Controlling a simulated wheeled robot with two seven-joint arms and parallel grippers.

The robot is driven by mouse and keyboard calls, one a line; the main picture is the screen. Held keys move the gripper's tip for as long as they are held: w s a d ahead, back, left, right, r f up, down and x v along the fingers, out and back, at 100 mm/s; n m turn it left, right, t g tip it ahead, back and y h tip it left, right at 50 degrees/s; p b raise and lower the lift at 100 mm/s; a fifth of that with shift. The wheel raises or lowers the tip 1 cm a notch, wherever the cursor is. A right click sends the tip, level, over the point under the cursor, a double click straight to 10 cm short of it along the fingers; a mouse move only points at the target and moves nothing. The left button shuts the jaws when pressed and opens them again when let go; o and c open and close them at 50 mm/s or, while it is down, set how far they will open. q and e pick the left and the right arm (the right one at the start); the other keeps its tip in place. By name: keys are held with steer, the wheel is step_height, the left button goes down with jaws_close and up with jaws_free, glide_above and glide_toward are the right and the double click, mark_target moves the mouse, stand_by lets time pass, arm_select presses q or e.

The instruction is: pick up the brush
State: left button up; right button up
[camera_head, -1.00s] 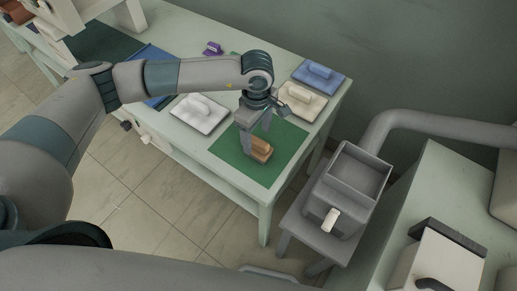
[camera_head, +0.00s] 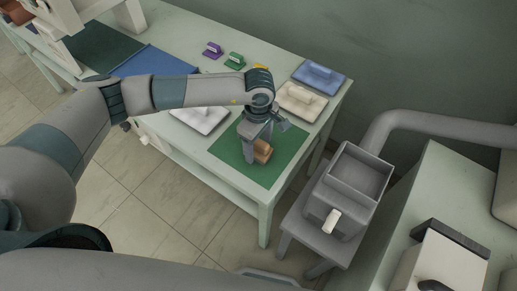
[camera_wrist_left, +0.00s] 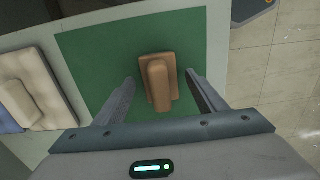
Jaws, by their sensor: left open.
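The brush (camera_head: 263,152) is a brown block with a raised lighter handle, lying on a green mat (camera_head: 232,150) at the near end of the table. In the left wrist view the brush (camera_wrist_left: 158,84) sits between the fingers, with its handle running toward my palm. My left gripper (camera_head: 256,152) is open above and around the brush. In the left wrist view the fingers of the left gripper (camera_wrist_left: 160,85) stand apart on both sides, with gaps to the brush. In the head view the gripper hides part of the brush. My right gripper is not in view.
White (camera_head: 201,116), cream (camera_head: 301,100) and blue (camera_head: 319,74) pads with handles lie around the mat. Small purple (camera_head: 212,49) and green (camera_head: 235,61) handled items lie farther back. A grey bin (camera_head: 352,185) on a stool stands right of the table.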

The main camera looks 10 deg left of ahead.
mark_target(260, 141)
arm_select(q)
steer(key=shift+c, duration=0.6)
steer(key=c, duration=1.1)
steer(key=shift+r, duration=0.15)
steer(key=shift+r, duration=0.5)
steer(key=r, duration=0.2)
steer(key=r+p, duration=0.1)
steer(key=shift+d+r, duration=0.15)
steer(key=shift+d, duration=0.15)
steer(key=d+r, duration=0.2)
steer(key=d, duration=0.1)
steer(key=s+d+r, duration=0.1)
steer(key=d+r, duration=0.1)
steer(key=d, duration=0.2)
steer(key=s+d+r+b, duration=0.1)
steer(key=d+r, duration=0.1)
steer(key=d, duration=0.2)
steer(key=shift+r, duration=0.25)
